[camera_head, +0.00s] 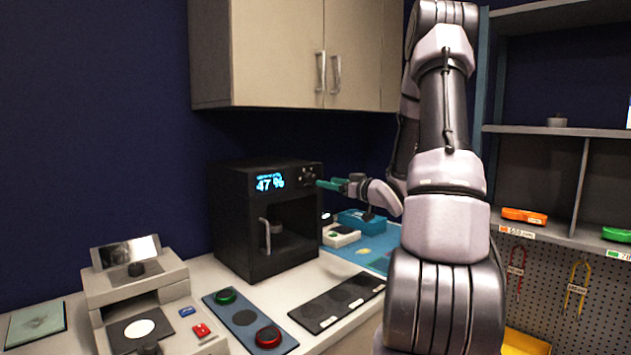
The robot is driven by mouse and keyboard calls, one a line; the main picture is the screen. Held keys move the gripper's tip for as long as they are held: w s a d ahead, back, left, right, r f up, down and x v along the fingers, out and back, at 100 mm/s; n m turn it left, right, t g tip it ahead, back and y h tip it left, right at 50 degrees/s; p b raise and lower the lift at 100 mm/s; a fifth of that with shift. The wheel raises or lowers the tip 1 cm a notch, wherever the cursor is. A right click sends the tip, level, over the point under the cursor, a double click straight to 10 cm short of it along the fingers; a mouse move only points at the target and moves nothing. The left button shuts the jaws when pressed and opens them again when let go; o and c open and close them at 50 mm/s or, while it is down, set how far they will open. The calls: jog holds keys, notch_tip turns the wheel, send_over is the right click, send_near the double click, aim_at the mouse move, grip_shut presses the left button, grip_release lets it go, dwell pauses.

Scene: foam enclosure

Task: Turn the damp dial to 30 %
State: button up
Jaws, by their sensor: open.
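The black chamber (234,226) stands on the counter against the back wall. The damp dial (308,173) is a small dark knob on the front panel, right of the display. My gripper (322,184) is open, with its green fingers pointing left at the panel just below and right of the dial. I cannot tell whether the fingers touch the dial.
A grey device (137,290) stands at the left front. A blue pad (243,318) with green and red buttons and a dark strip (338,303) lie in front of the chamber. A blue box (362,222) sits behind my wrist. Cabinets (305,50) hang above; shelves (560,131) stand right.

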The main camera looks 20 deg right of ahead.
aim_at(312, 179)
jog(key=x, duration=0.7)
jog(key=shift+w, duration=0.15)
grip_shut()
